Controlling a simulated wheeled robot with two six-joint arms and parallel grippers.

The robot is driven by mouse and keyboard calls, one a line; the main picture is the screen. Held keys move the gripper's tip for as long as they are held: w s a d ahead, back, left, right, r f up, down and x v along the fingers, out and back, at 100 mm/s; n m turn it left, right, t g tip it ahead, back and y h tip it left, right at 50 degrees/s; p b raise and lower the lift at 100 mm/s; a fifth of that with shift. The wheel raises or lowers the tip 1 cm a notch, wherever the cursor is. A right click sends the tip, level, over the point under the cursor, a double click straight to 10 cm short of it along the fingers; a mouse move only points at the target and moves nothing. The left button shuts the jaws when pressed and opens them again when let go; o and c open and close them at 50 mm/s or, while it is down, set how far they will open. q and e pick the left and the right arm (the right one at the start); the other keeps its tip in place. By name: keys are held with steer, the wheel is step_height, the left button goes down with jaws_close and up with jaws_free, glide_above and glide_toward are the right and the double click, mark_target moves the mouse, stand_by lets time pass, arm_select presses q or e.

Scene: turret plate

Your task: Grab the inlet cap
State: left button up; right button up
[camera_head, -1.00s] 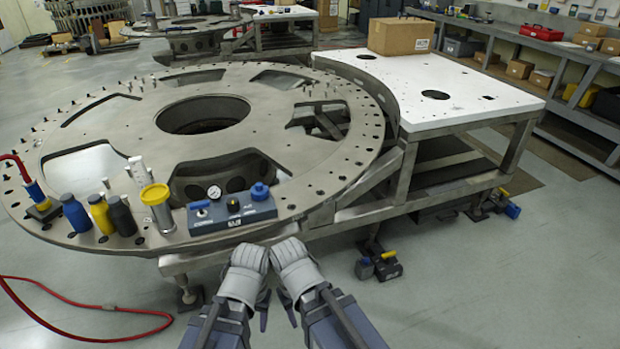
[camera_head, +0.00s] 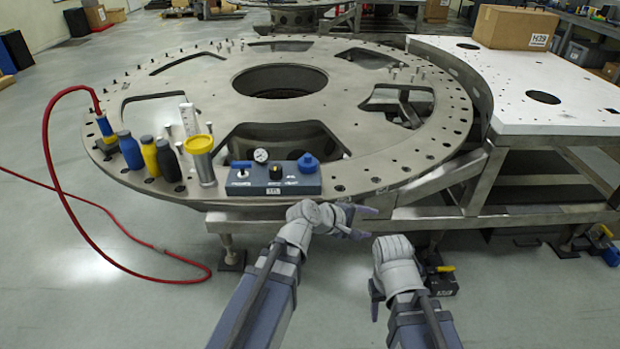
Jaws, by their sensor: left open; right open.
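A dark blue-grey control box (camera_head: 260,180) with a gauge, a small blue valve lever and a black knob sits on the near rim of the round turret plate. A round blue cap (camera_head: 308,163) on top of its right end looks like the inlet cap. My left gripper (camera_head: 368,222) is open, just below and right of the box, in front of the plate's edge, apart from the cap. My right gripper (camera_head: 376,306) is open, lower and further right, with its fingers pointing down. Nothing shows between either pair of fingers.
Left of the box stand a yellow-topped canister (camera_head: 201,160), several small bottles (camera_head: 150,157) and a white tube. A red hose (camera_head: 50,165) loops from the plate to the floor. A white table (camera_head: 500,85) with a cardboard box (camera_head: 514,27) adjoins on the right.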

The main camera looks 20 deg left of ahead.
arm_select(q)
steer(key=w+a+r+n+t+y+b, duration=0.1)
steer(key=w+a+r+n+t+b, duration=0.15)
steer(key=w+a+n+t, duration=0.55)
steer(key=n+t+y+b, duration=0.25)
steer(key=n+y, duration=0.25)
steer(key=n, duration=0.9)
glide_toward(306, 159)
steer(key=w, duration=0.3)
steer(key=shift+w+d+f+g+b, duration=0.2)
steer(key=shift+g+b, duration=0.05)
steer(key=shift+b, duration=0.05)
steer(key=shift+w+d+r, duration=0.1)
steer(key=shift+w+d, duration=0.05)
steer(key=shift+w, duration=1.25)
steer(key=shift+w+d+r+p, duration=0.1)
steer(key=shift+w+r+p, duration=0.15)
steer(key=shift+w, duration=1.05)
steer(key=shift+w+d+r+p, duration=0.1)
steer(key=shift+w+d+p, duration=0.1)
steer(key=shift+w, duration=1.05)
steer(key=shift+s, duration=0.1)
jaws_close()
arm_select(e)
step_height(306, 159, down, 7)
steer(key=shift+r, duration=0.2)
